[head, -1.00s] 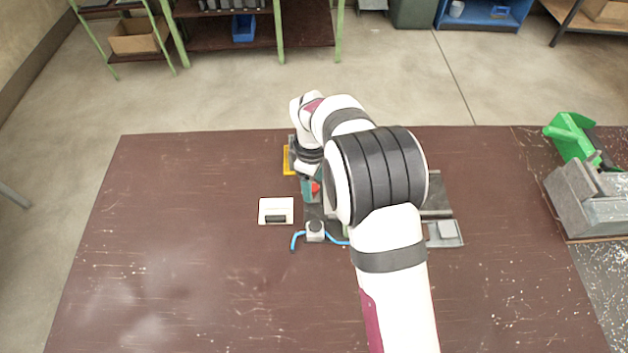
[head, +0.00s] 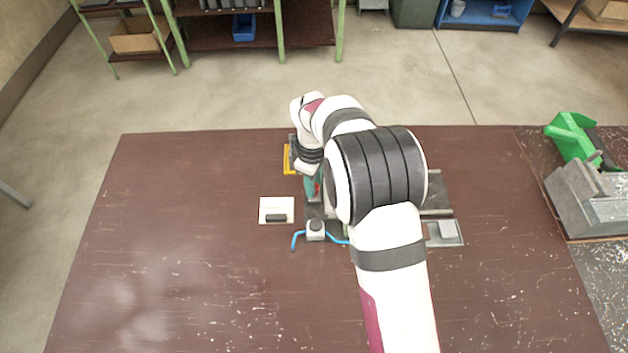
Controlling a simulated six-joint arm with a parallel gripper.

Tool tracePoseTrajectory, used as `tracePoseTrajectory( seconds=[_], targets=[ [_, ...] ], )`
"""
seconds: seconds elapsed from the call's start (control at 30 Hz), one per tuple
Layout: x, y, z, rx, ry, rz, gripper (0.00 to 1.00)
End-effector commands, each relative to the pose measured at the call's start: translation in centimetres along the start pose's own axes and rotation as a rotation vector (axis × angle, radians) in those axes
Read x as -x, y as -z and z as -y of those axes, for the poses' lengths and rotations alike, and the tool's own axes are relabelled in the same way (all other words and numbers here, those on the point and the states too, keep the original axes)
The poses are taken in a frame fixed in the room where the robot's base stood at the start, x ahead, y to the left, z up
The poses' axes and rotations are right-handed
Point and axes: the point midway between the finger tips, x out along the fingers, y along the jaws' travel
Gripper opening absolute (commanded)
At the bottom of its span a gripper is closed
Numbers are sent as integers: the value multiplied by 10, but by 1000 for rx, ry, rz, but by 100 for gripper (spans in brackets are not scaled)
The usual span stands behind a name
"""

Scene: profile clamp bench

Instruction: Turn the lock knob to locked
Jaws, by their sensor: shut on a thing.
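The clamp fixture (head: 436,190) stands on the brown bench, largely hidden behind my arm. A small red part (head: 318,189), which appears to be the lock knob, shows as a sliver beside teal parts below my wrist. My gripper (head: 312,186) points down at it and is shut on it, though the fingertips are mostly hidden by my arm. The knob's pointer and any lock marks cannot be made out.
A small grey-white block with blue tubing (head: 315,231) sits in front. The bench's left side is clear.

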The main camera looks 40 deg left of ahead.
Motion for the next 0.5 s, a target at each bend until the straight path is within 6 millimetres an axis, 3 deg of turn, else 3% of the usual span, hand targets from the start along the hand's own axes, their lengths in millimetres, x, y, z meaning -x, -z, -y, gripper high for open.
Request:
tracePoseTrajectory(
  seconds=[0.5],
  targets=[
    [0, 0, 0, -367, 0, 17, 0]
  ],
)
